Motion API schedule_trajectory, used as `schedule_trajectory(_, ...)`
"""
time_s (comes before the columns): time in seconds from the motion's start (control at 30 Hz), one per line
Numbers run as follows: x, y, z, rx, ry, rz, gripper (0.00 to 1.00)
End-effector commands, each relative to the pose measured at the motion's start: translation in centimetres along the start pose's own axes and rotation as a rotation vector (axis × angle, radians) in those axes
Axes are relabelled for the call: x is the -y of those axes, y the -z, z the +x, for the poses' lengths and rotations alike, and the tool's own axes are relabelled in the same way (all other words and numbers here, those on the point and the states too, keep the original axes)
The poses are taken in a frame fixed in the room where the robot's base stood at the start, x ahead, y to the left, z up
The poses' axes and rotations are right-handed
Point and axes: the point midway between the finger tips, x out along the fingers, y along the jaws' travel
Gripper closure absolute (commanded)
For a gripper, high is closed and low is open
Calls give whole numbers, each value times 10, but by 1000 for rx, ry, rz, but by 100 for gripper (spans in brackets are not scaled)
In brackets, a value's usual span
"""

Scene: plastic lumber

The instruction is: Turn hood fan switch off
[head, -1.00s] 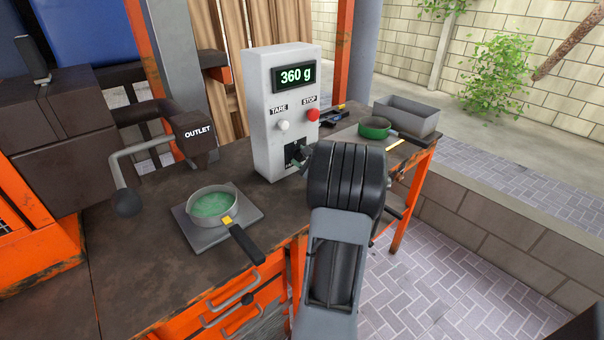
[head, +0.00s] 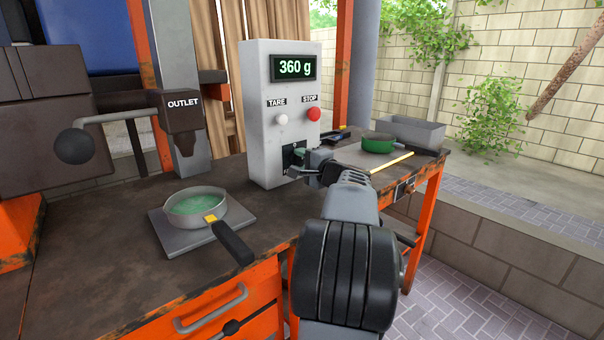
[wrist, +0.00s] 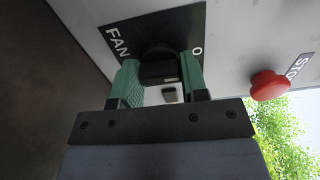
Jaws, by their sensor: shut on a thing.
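The fan switch is a black knob (wrist: 158,68) on a black plate marked FAN and 0 (wrist: 188,24) in the wrist view. My gripper (wrist: 160,76) has its green-padded fingers on both sides of the knob and is shut on it. In the head view my gripper (head: 301,168) reaches the lower front of the grey control box (head: 262,110), at the black plate (head: 292,153). The knob is hidden there by my gripper. Which mark the knob points to cannot be told.
The box has a white TARE button (head: 281,119), a red STOP button (head: 314,114) and a display (head: 293,67) reading 360 g. A pan of green material (head: 196,208) stands on a plate at left, below the outlet (head: 183,125). A green pan (head: 377,143) and grey bin (head: 413,131) are at right.

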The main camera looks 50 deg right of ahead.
Motion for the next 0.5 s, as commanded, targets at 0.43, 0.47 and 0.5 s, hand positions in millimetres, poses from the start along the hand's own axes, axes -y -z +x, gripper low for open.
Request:
schedule_trajectory(0.43,0,0,0,2,-2,-53,83)
schedule_trajectory(0.47,0,0,0,2,-2,-53,83)
schedule_trajectory(0.5,0,0,0,2,-2,-53,83)
